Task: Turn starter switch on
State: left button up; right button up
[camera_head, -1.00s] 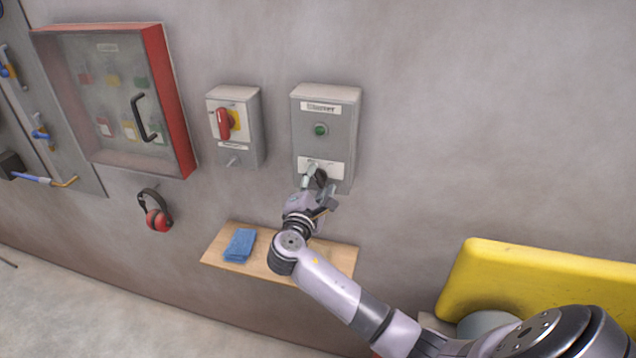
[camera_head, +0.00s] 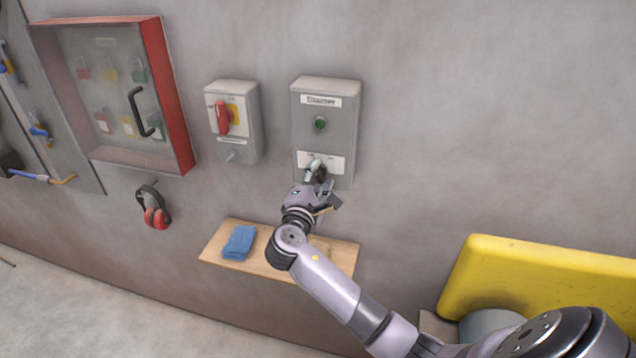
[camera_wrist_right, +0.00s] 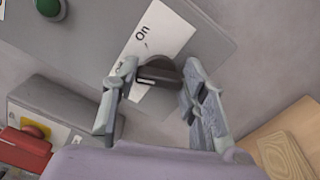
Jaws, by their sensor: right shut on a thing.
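The grey starter box (camera_head: 342,115) hangs on the wall in the head view, with a "Starter" label and a round green lamp or button (camera_head: 320,124). Its dark rotary switch knob (camera_wrist_right: 158,70) sits over a white label plate (camera_wrist_right: 160,38) with "On" readable in the right wrist view. My right gripper (camera_head: 319,174) is at the lower front of the box, its fingers on either side of the knob and shut on it. My left gripper is out of view.
A grey box with a red handle (camera_head: 222,117) is left of the starter box. A red-framed padlock cabinet (camera_head: 179,120) and ear defenders (camera_head: 156,214) are further left. A wooden shelf (camera_head: 214,257) with a blue cloth (camera_head: 239,242) lies below. A yellow object (camera_head: 540,285) is at right.

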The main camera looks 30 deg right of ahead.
jog(key=m+b, duration=0.4)
jog(key=f+m+b, duration=0.1)
jog(key=m+b, duration=0.2)
jog(key=b, duration=0.2)
jog(key=shift+m, duration=0.4)
jog(key=shift+r+m+b, duration=0.1)
jog(key=shift+m+b, duration=1.1)
jog(key=shift+b, duration=0.2)
jog(key=o, duration=1.2)
jog(key=shift+r, duration=0.15)
jog(key=shift+c, duration=0.2)
jog(key=v, duration=0.7)
jog(key=shift+a, duration=0.15)
jog(key=shift+s, duration=0.2)
